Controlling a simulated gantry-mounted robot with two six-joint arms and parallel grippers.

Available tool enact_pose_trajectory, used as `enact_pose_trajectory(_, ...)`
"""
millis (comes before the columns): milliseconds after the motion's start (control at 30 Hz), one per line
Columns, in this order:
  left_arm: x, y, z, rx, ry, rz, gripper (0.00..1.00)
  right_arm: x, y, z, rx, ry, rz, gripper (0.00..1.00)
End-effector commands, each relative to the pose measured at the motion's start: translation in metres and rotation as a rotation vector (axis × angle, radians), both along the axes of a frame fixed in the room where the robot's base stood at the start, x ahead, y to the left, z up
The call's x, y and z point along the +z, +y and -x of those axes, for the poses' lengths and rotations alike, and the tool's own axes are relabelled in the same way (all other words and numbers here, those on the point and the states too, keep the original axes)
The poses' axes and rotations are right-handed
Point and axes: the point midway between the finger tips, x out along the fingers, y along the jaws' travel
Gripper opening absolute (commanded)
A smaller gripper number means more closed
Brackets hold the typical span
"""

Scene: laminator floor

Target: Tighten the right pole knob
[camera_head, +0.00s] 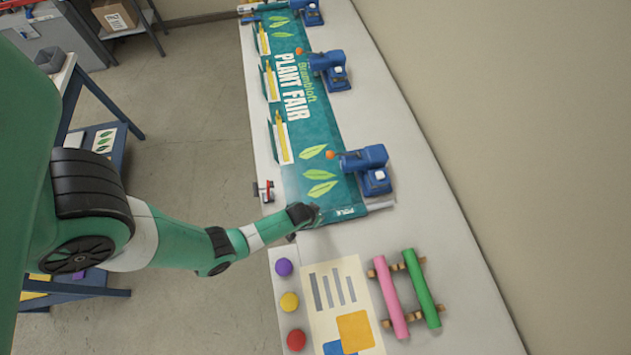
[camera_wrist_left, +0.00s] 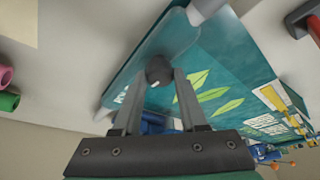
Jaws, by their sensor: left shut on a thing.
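The teal plant fair banner (camera_head: 318,125) lies lengthwise on the pale table, and its edge with a clear sleeve shows in the left wrist view (camera_wrist_left: 215,75). The dark round pole knob (camera_wrist_left: 160,68) sits at this edge, between the fingertips of my left gripper (camera_wrist_left: 160,76). My left gripper is shut on the knob. In the head view my left gripper (camera_head: 306,216) is at the banner's near left corner and hides the knob. A grey pole end (camera_head: 381,206) sticks out at the near right corner. My right gripper is in neither view.
Blue clamp-like devices (camera_head: 367,171) line the banner's right side. A small red and black item (camera_head: 264,190) lies left of the banner. Coloured balls (camera_head: 289,301), a printed sheet (camera_head: 325,290) and pink and green rolls (camera_head: 391,298) occupy the near table.

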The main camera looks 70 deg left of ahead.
Motion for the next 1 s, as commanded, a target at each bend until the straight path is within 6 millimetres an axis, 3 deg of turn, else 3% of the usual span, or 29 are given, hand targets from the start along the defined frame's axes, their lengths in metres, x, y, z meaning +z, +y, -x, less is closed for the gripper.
enact_pose_trajectory(367, 0.0, 0.002, 0.002, -0.223, 0.0, 0.002, 0.0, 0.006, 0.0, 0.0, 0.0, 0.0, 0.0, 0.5)
enact_pose_trajectory(1000, 0.0, 0.006, 0.001, -0.827, -0.002, 0.002, 0.0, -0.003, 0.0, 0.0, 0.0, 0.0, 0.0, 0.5)
